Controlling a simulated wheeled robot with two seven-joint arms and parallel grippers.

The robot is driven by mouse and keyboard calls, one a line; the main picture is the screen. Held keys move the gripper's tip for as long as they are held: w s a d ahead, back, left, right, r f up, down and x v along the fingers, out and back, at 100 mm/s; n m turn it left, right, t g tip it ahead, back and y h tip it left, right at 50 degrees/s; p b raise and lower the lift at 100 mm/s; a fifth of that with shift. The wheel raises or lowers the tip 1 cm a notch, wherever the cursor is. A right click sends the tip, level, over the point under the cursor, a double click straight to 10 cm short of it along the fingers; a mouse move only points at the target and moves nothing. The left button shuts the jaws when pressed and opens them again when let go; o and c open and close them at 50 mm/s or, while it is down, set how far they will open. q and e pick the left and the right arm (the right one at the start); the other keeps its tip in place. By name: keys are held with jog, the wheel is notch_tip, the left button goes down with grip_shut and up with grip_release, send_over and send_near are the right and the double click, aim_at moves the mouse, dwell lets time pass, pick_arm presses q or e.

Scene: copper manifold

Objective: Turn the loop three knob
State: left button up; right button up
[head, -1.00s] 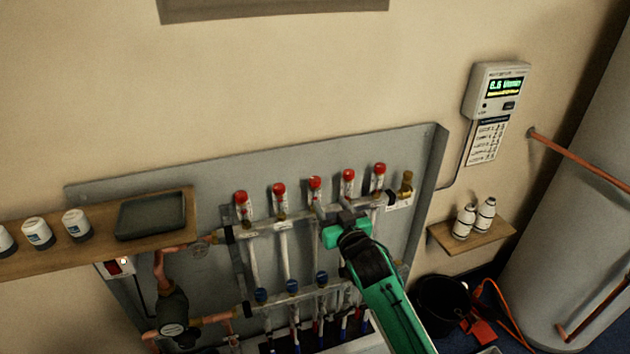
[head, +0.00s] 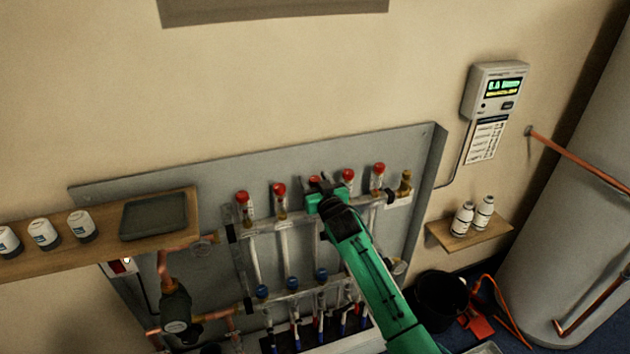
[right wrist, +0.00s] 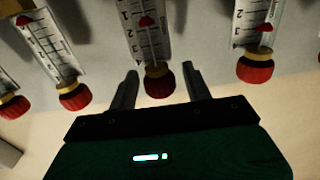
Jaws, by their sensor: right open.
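Several red knobs stand in a row on clear flow tubes along the upper manifold bar (head: 262,228). The third knob from the left (head: 314,181) is partly hidden behind my right gripper (head: 322,192). In the right wrist view, my right gripper (right wrist: 159,74) is open, with one finger on each side of a red knob (right wrist: 158,83). I cannot tell whether the fingers touch it. A neighbouring red knob (right wrist: 255,70) and another knob (right wrist: 75,97) lie outside the fingers. My left gripper is not in view.
A wooden shelf (head: 60,262) with white jars and a dark tray (head: 153,216) is at left. A small shelf (head: 470,236) with two bottles, a wall display (head: 497,90) and a black bucket (head: 440,297) are at right.

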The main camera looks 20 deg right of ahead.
jog(key=shift+c, duration=0.4)
jog(key=c, duration=0.9)
jog(key=shift+o, duration=0.2)
jog(key=shift+m+h+b, duration=0.4)
jog(key=shift+h+b, duration=0.1)
jog(key=shift+h, duration=0.2)
jog(key=o, duration=0.9)
jog(key=shift+o, duration=0.2)
jog(key=shift+s, duration=0.15)
